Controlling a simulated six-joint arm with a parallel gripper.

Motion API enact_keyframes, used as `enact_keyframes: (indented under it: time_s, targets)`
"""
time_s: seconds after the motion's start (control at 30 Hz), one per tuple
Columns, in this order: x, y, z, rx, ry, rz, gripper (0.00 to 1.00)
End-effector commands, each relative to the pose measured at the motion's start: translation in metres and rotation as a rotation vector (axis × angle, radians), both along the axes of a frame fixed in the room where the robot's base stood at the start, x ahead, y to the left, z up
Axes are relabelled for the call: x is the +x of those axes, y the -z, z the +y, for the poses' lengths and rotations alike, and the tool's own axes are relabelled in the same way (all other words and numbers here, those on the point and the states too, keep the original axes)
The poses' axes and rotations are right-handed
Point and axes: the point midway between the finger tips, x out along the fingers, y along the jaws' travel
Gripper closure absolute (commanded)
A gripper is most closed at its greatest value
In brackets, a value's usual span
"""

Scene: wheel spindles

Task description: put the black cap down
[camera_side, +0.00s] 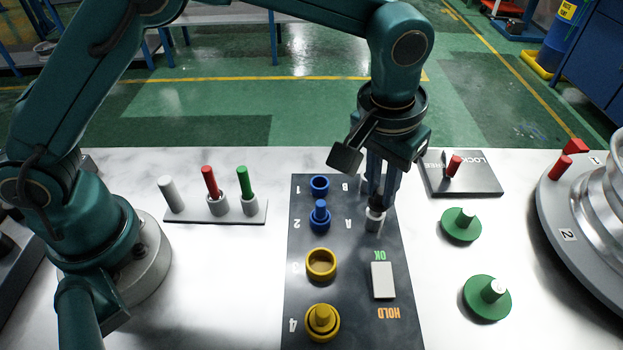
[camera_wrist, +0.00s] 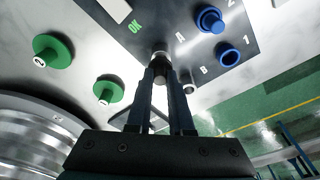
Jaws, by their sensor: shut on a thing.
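My gripper (camera_side: 377,202) points straight down over the right part of the dark board, beside the letter A. Its fingers are shut on the black cap (camera_wrist: 160,69), a small dark round piece between the fingertips in the wrist view. In the side view the fingers largely hide the cap. A short pale grey post (camera_side: 374,224) stands directly below the fingertips. The cap is at the post's top; I cannot tell whether it touches. Another grey post (camera_wrist: 187,83) shows beside the letter B in the wrist view, mostly hidden by the fingers in the side view.
The dark board (camera_side: 340,336) carries blue and yellow fittings on its left and a white block (camera_side: 382,280) near OK. Green discs (camera_side: 461,225) lie to the right. A LOCK plate (camera_side: 480,181) is behind, a peg rack (camera_side: 214,219) left, a grey turntable (camera_side: 560,215) far right.

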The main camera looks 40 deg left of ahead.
Motion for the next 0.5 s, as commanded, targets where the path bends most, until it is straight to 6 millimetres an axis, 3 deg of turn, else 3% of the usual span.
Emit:
enact_keyframes:
  time_s: [0.13, 0.5]
  targets:
    - [0.001, -0.023, -0.001, -0.003, -0.001, -0.005, 1.0]
    - [0.005, -0.063, 0.07, -0.001, -0.008, -0.004, 1.0]
